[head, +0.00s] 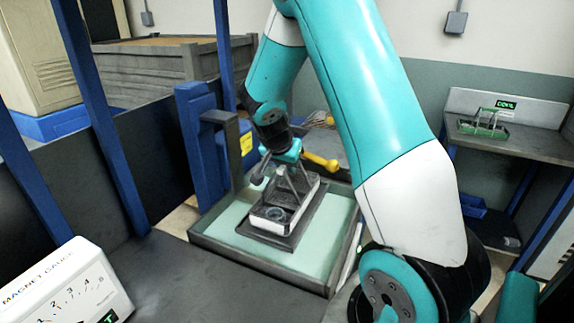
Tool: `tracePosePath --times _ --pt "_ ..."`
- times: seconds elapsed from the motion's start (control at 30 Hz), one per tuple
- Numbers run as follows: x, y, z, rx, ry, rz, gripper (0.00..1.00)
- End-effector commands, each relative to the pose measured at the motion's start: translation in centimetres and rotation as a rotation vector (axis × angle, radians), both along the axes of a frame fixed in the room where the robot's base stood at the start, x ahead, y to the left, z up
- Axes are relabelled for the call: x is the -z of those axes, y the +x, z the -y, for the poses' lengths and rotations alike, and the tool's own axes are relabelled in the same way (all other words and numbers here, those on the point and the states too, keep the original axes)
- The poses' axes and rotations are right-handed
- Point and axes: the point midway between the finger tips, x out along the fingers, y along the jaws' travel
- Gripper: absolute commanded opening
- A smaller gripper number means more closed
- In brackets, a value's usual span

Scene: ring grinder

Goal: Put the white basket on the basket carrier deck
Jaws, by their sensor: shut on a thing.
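The white basket (262,222) is in the middle of the head view, upright, with a dark inside and a grey handle. A ring-like part shows inside it. My gripper (283,166) is above it, shut on the basket's handle. The basket is over a dark flat plate (256,236), which looks like the basket carrier deck, in a pale green tray (222,236). The basket seems to rest on the plate or hang just above it; I cannot tell which. My fingertips are small and partly hidden by the wrist.
Blue posts (103,125) and a blue block with a dark upright (200,135) stand left of the tray. A yellow-ended part (320,161) lies behind it. A green basket (484,131) stands on the right bench (535,143). A white magnet gauge (65,290) is at front left.

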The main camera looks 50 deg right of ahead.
Motion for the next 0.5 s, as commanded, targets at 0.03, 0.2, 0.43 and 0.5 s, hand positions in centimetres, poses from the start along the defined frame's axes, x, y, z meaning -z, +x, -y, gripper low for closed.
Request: tracePosePath --times 0.03,0.2,0.43,0.5 --pt "0.42 -0.01 0.02 0.0 0.0 -0.001 0.0" --pt "0.77 0.03 0.03 0.002 -0.001 0.004 0.0" --pt "1.11 0.03 0.04 0.001 -0.001 0.003 0.0" --pt "1.11 0.0 0.02 0.0 0.0 0.002 0.28"
